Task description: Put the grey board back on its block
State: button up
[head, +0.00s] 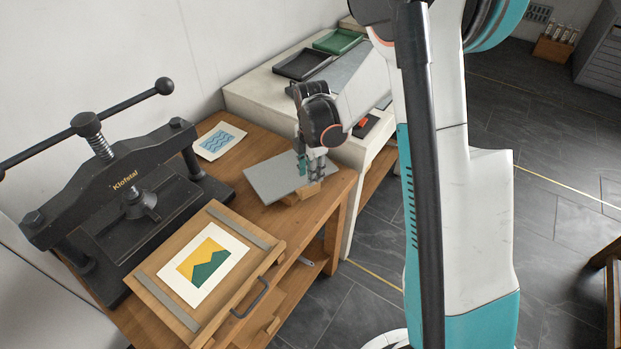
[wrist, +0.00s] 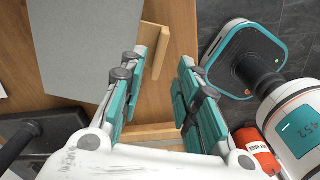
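The grey board (head: 268,181) lies near the right end of the wooden table, a flat plain sheet. In the wrist view the board (wrist: 82,45) fills the upper left. A pale wooden block (head: 289,199) shows at the board's near right edge, under my gripper. A pale wooden piece, apparently the block (wrist: 155,52), also shows right of the board in the wrist view. I cannot tell whether the board rests on it. My gripper (head: 312,178) is low over this spot. Its fingers (wrist: 163,68) are apart, with no object visibly clamped. The left finger overlaps the board's right edge.
A black press (head: 125,190) stands at the left of the table (head: 331,192). A wooden frame (head: 152,292) with a yellow-green print is in front. A blue wave print (head: 220,141) lies behind. A pale counter (head: 251,100) with black and green trays (head: 339,41) adjoins behind.

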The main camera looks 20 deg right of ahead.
jog(key=s+r+m+t, duration=0.1)
jog(key=s+r+m, duration=0.25)
jog(key=r, duration=0.35)
jog(key=s+a+r+m+t+p, duration=0.1)
jog(key=s+r+m, duration=0.25)
jog(key=r, duration=0.25)
jog(key=s+r+m+t, duration=0.1)
jog(key=s+r+m, duration=0.25)
jog(key=r, duration=0.35)
jog(key=s+a+r+m+t, duration=0.1)
jog(key=s+r+m+t, duration=0.2)
jog(key=s+m, duration=0.7)
jog(key=s+t, duration=0.1)
jog(key=s, duration=0.2)
jog(key=shift+s+a, duration=0.15)
jog(key=shift+a, duration=0.05)
